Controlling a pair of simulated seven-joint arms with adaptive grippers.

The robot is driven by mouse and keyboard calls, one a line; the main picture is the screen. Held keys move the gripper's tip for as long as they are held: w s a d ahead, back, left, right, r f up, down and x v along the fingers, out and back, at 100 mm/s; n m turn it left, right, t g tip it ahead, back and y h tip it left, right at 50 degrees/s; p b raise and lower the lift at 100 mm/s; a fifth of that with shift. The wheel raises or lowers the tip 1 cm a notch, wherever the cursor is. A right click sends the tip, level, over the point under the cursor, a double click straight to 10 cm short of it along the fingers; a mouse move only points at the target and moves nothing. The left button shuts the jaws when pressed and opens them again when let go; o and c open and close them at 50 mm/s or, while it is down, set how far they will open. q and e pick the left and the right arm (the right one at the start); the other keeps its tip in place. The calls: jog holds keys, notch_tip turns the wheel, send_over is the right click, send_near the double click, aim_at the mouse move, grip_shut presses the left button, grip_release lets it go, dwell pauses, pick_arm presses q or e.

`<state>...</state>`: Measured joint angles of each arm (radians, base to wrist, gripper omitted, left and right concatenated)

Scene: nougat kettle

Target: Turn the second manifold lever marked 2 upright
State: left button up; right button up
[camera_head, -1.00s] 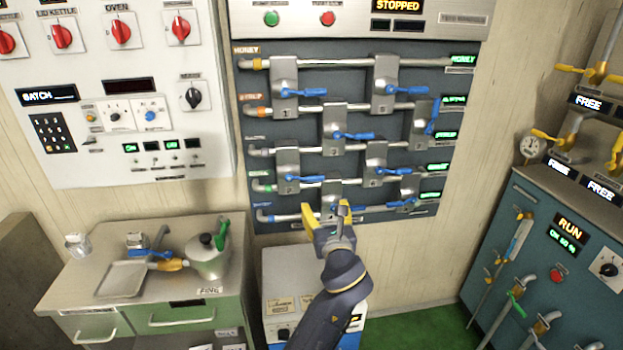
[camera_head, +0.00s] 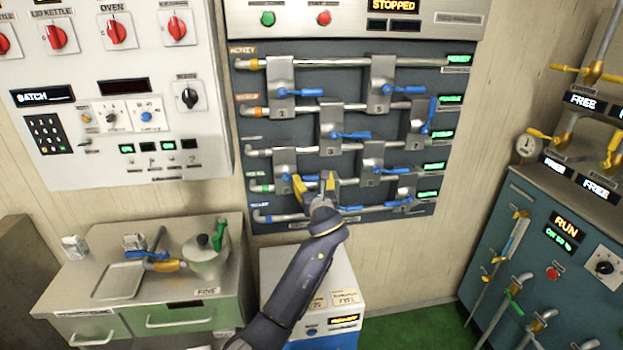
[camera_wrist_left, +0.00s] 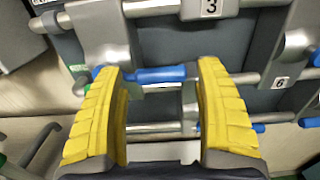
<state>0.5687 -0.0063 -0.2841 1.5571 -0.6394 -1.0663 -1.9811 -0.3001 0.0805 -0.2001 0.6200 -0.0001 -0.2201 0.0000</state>
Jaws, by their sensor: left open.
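The dark valve manifold (camera_head: 395,215) carries several grey valve blocks with blue levers. The lower-left block (camera_head: 285,160) has a blue lever (camera_wrist_left: 158,75) lying roughly horizontal; its number is too small to read, so I cannot confirm it is 2. My left gripper (camera_head: 314,182) is open in front of this lever. In the left wrist view its yellow fingers (camera_wrist_left: 160,72) spread to either side, with the lever crossing between the tips; I cannot tell whether they touch it. Blocks marked 3 (camera_wrist_left: 212,7) and 6 (camera_wrist_left: 280,82) are nearby. My right gripper is not in view.
One lever at the right (camera_head: 431,115) stands upright. Horizontal pipes (camera_head: 345,106) cross the panel. A white cabinet (camera_head: 280,262) stands below; a counter with a pot (camera_head: 205,262) is at left.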

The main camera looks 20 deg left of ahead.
pick_arm(q)
jog(key=shift+x, duration=1.1)
grip_shut()
